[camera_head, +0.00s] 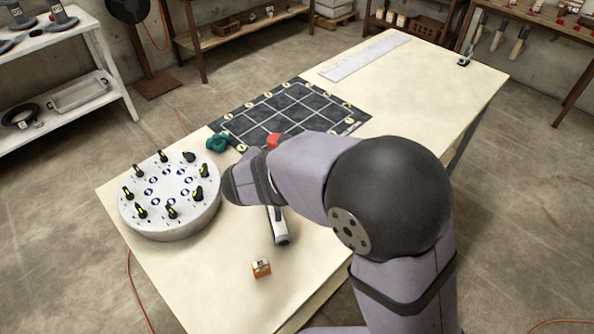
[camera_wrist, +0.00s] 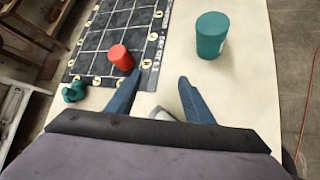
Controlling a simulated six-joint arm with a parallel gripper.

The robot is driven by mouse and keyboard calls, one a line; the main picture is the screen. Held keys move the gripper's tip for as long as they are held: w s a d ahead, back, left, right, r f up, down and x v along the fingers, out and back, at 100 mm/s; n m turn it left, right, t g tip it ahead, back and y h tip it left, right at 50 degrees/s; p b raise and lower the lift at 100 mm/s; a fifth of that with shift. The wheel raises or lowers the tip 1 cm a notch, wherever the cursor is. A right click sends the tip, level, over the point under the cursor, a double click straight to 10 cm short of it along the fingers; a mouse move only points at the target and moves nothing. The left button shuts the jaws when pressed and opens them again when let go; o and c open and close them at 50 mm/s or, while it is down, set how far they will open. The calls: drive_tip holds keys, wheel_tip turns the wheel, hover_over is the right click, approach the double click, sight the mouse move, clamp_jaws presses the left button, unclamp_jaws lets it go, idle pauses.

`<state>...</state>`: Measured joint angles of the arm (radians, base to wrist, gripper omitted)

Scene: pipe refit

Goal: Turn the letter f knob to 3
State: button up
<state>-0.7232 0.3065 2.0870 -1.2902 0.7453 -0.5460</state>
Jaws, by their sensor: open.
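A round white panel (camera_head: 160,222) stands at the left end of the table. Several black knobs with yellow marks (camera_head: 171,211) ring its top, with blue-and-white symbols (camera_head: 167,171) inside the ring. The letters and numbers are too small to read, so I cannot tell which knob is f. My gripper (camera_wrist: 155,97) is open and empty in the wrist view, its two blue-grey fingers apart above the table. The panel does not show in the wrist view. In the head view my arm hides the fingers, and its end is just right of the panel.
A black gridded mat (camera_head: 290,108) lies beyond the panel. A red cylinder (camera_wrist: 120,57), a green cylinder (camera_wrist: 211,35) and a dark green fitting (camera_wrist: 73,92) stand nearby. A grey-white tool (camera_head: 279,228) and a small orange-white box (camera_head: 261,268) lie near the front edge.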

sight(193, 154)
drive_tip(key=shift+s+d+f+m+g+h, duration=0.1)
drive_tip(key=shift+s+d+m+g+h, duration=0.1)
drive_tip(key=shift+d+m, duration=0.35)
drive_tip(key=shift+s+d+m+g+h, duration=0.1)
drive_tip(key=shift+s+d+m, duration=0.15)
drive_tip(key=shift+d, duration=0.45)
drive_tip(key=shift+c, duration=0.3)
drive_tip(key=c, duration=0.4)
wheel_tip(193, 154, up, 5)
drive_tip(key=shift+c, duration=0.2)
drive_tip(key=w+a+m+y, duration=0.4)
drive_tip(key=w+a+y, duration=0.2)
drive_tip(key=a, duration=0.4)
drive_tip(key=w+a+m+y, duration=0.3)
drive_tip(key=w+a+y, duration=0.35)
drive_tip(key=a, duration=0.25)
drive_tip(key=shift+s+a+f+m+g+y, duration=0.45)
drive_tip(key=shift+a+f+g+y, duration=0.35)
drive_tip(key=shift+a+f, duration=0.65)
drive_tip(key=shift+s+a+f+m+g+y, duration=0.4)
drive_tip(key=shift+a+f+g+y, duration=0.35)
drive_tip(key=shift+a+f, duration=0.65)
drive_tip(key=shift+s+a+f+m+g+y, duration=0.55)
drive_tip(key=shift+a+f+g, duration=0.5)
drive_tip(key=shift+a, duration=0.7)
